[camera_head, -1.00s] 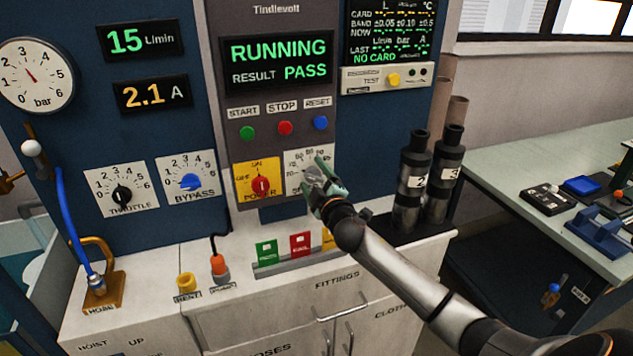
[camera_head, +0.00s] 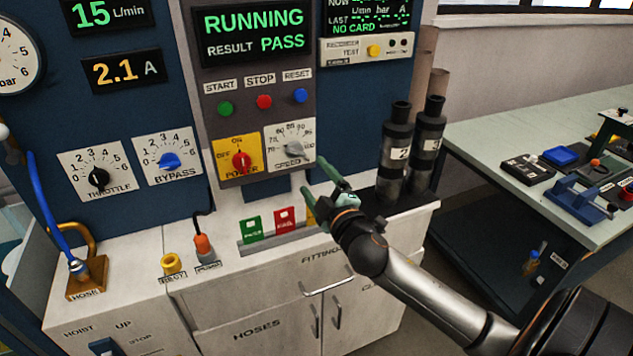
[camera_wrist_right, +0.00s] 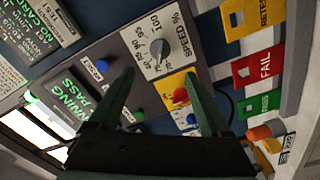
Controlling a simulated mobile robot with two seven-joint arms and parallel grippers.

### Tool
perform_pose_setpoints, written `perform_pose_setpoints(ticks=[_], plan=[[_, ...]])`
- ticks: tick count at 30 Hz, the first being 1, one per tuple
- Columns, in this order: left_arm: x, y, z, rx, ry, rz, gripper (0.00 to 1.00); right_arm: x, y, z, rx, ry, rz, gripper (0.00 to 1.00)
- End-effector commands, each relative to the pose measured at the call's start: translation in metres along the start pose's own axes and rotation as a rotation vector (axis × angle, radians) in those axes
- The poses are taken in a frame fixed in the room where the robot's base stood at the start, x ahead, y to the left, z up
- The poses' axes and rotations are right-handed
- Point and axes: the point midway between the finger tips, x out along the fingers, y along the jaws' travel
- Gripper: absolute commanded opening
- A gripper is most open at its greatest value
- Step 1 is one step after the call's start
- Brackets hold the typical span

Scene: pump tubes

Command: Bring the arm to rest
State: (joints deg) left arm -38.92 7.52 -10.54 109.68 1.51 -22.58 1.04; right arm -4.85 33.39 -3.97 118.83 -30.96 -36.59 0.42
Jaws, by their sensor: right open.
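My right gripper (camera_head: 322,177) is in front of the control panel, just below and right of the grey speed knob (camera_head: 293,152). Its green fingers are apart with nothing between them. In the right wrist view the open fingers (camera_wrist_right: 165,90) point at the panel, and the speed knob (camera_wrist_right: 158,48) lies beyond them, clear of both. My right arm (camera_head: 410,285) reaches in from the lower right. My left gripper is not in view. The display (camera_head: 255,33) reads RUNNING and RESULT PASS.
Numbered dark cylinders (camera_head: 396,150) stand close right of the gripper. Green, red and yellow cards, including the red card (camera_head: 284,218), stand in a rack below it. A side bench (camera_head: 490,135) holds small items at right. Space before the cabinet doors (camera_head: 255,300) is partly free.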

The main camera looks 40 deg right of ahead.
Motion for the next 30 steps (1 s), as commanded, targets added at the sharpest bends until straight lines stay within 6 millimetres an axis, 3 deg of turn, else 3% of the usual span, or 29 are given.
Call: perform_pose_setpoints(ticks=[16, 19, 22, 25, 30], plan=[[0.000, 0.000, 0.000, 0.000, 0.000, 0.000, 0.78, -0.001, 0.000, 0.000, 0.000, 0.000, 0.000, 0.81], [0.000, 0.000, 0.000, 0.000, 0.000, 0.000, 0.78, -0.004, -0.010, 0.003, 0.014, -0.006, -0.023, 0.81], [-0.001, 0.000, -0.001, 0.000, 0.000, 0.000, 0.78, -0.015, -0.044, 0.011, 0.068, -0.026, -0.103, 0.81], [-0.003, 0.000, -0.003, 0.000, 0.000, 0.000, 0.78, -0.040, -0.102, 0.025, 0.170, -0.067, -0.238, 0.81], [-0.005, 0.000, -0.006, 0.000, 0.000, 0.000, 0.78, -0.114, -0.208, 0.042, 0.412, -0.176, -0.489, 0.81]])
